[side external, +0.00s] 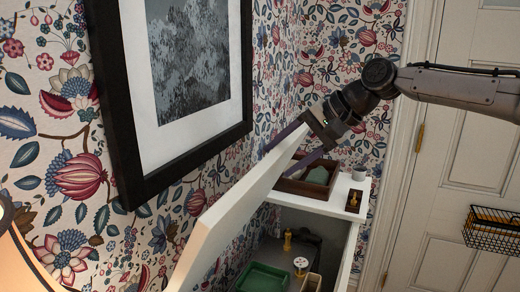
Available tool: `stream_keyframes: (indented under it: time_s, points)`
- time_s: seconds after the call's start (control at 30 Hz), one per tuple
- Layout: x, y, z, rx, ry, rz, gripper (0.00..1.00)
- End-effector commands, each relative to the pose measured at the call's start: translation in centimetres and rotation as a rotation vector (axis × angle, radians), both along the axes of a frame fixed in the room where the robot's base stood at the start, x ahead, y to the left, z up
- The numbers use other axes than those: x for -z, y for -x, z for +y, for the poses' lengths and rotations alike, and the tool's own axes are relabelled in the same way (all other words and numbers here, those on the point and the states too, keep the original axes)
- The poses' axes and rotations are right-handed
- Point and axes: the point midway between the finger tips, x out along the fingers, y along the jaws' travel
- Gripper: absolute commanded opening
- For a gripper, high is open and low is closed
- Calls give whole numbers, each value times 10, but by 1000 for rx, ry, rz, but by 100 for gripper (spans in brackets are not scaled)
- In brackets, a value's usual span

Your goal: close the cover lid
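The cover lid (232,214) is a long white panel, raised and tilted up from a white cabinet (332,207) near the papered wall. Its lower end runs out of the bottom of the picture. My gripper (288,150) is at the lid's upper end, coming from the right. Its two purplish fingers are spread apart, one on the wall side of the lid and one on the room side. Whether either finger touches the lid I cannot tell. The cabinet's inside shows under the raised lid; the hinge is not visible.
Inside the cabinet are a green tray (262,279), a brass piece (287,239) and a white-topped item (301,265). A wooden box (307,183), a pale cup (359,174) and a small dark block (354,201) stand on the white top. A framed picture (128,165) hangs close by.

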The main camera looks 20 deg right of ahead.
Motion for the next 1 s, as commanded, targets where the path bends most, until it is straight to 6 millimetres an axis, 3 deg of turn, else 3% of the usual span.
stream_keyframes:
  time_s: [0.5, 1.0]
  points:
    - [13, 21, -21, 1, 0, 2, 62]
    - [14, 23, -23, 1, 0, 1, 62]
